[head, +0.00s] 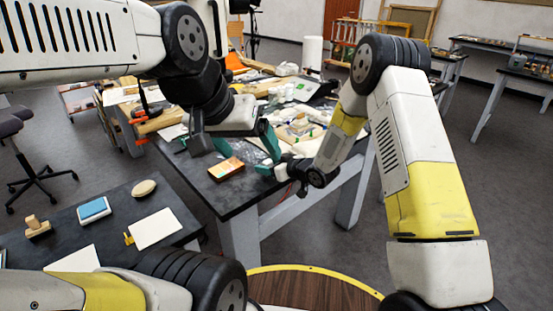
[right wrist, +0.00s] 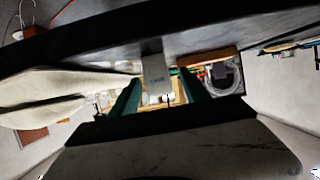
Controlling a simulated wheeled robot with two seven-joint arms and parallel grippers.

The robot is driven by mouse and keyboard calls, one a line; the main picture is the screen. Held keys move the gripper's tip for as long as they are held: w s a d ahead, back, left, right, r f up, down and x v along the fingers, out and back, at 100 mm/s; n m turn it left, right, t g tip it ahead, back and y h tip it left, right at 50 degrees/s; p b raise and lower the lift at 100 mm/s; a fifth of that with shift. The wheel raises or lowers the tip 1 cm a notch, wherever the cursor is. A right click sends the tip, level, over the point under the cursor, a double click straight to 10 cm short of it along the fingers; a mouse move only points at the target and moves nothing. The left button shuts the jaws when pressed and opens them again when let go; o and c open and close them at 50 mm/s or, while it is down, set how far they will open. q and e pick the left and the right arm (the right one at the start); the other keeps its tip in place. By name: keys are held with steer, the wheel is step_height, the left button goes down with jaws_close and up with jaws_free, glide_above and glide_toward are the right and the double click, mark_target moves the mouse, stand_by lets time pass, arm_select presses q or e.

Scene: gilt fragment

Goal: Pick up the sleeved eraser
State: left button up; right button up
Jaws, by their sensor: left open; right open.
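In the right wrist view a pale grey-white block with small print, seemingly the sleeved eraser (right wrist: 153,72), shows between the two green fingers of my right gripper (right wrist: 160,94). The fingers stand apart; I cannot tell whether either touches it. In the head view my right gripper (head: 272,166) is low at the near edge of the cluttered workbench (head: 236,200), and I cannot make out the eraser there. My left gripper (head: 245,146) is open above the same bench, close to the right one, its fingers spread.
A brown box (head: 226,168) lies at the bench's near corner, close to both grippers. Many items crowd the bench behind. A dark side table at lower left holds a blue-and-white block (head: 95,208), a stamp (head: 38,227) and a white card (head: 155,229).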

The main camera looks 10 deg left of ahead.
steer(key=x, duration=0.3)
steer(key=shift+w+a+f, duration=0.1)
steer(key=shift+w+a, duration=0.15)
steer(key=shift+w, duration=0.05)
jaws_close()
steer(key=shift+r, duration=0.2)
